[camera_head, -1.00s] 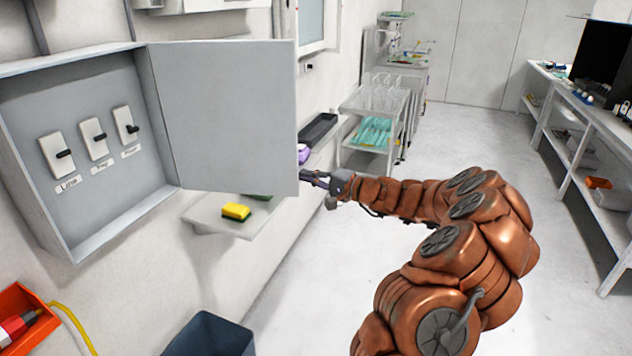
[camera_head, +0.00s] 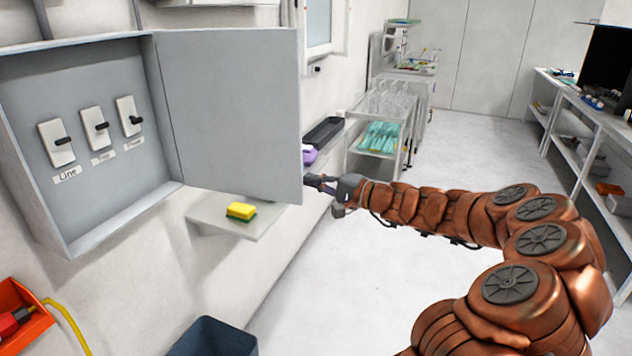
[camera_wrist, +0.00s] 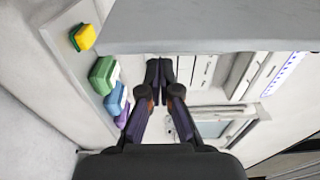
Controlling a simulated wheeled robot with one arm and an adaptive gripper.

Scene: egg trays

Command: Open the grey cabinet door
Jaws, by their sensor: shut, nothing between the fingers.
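The grey cabinet (camera_head: 100,247) is on the left wall with its door (camera_head: 232,110) swung wide open to the right. Inside are three white switches with black levers, one of them labelled Line (camera_head: 57,143). My gripper (camera_head: 310,180) is by the door's lower right edge in the head view; whether it touches the door cannot be told. In the wrist view my gripper (camera_wrist: 159,72) has its fingertips together and empty, beside the grey door edge (camera_wrist: 210,28).
A wall shelf (camera_head: 215,222) below the door holds a yellow and green sponge (camera_head: 241,211) and other items. A dark bin (camera_head: 213,340) and an orange box (camera_head: 35,325) are at lower left. A trolley (camera_head: 375,158) stands beyond. The floor between is clear.

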